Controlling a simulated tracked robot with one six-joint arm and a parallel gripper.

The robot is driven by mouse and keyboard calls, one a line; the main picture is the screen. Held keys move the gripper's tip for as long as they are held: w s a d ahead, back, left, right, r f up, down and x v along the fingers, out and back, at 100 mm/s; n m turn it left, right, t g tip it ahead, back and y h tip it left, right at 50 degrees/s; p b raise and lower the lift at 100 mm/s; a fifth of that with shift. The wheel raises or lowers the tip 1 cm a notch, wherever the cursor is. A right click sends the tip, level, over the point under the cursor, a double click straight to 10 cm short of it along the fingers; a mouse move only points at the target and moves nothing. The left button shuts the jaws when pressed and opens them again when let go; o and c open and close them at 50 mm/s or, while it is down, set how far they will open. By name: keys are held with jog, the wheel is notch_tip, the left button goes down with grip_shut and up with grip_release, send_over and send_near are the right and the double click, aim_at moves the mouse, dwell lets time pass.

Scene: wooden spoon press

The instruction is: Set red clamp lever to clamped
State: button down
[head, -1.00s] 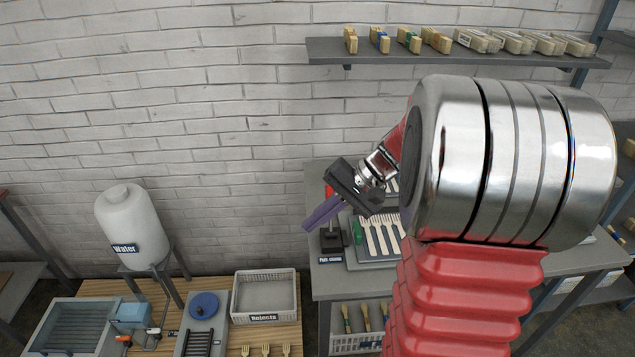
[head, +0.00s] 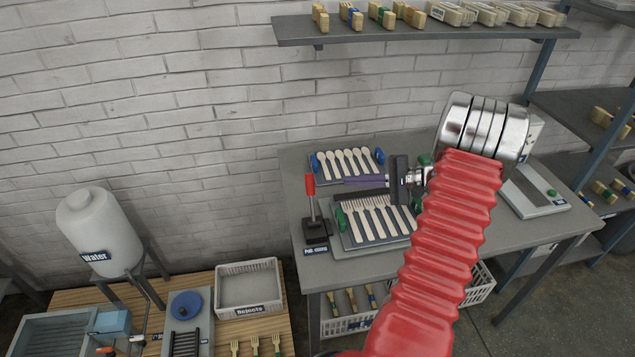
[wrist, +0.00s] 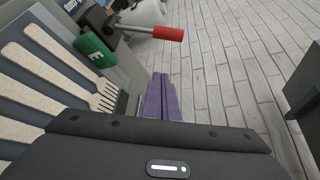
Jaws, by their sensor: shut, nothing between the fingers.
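The red clamp lever (head: 310,184) stands upright on a dark base (head: 316,231) at the left end of the grey bench. Its red grip also shows in the wrist view (wrist: 166,33), sticking out beyond my fingers. My gripper (head: 344,181) is shut and empty, its purple fingers pointing left toward the lever, with a gap between in the head view. The fingers also show in the wrist view (wrist: 160,97). A tray of wooden forks (head: 372,221) lies right of the lever base, partly hidden by my gripper. The small label on the base is hard to read.
A tray of wooden spoons (head: 340,162) lies behind my gripper. A green block marked E (wrist: 95,48) sits beside the forks. A Rejects crate (head: 249,287) and a white water tank (head: 98,228) stand left. A shelf (head: 420,32) hangs above.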

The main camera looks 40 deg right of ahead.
aim_at(311, 198)
dwell(0.3)
jog(key=x, duration=1)
jog(key=shift+w+a, duration=0.1)
jog(key=shift+a, duration=0.05)
jog(key=shift+s+a+r, duration=0.5)
jog(key=shift+s, duration=0.2)
jog(key=shift+s+a+r, duration=0.45)
jog(key=shift+s+r, duration=0.1)
jog(key=shift+s, duration=0.15)
jog(key=shift+s+r, duration=0.1)
jog(key=shift+s, duration=0.05)
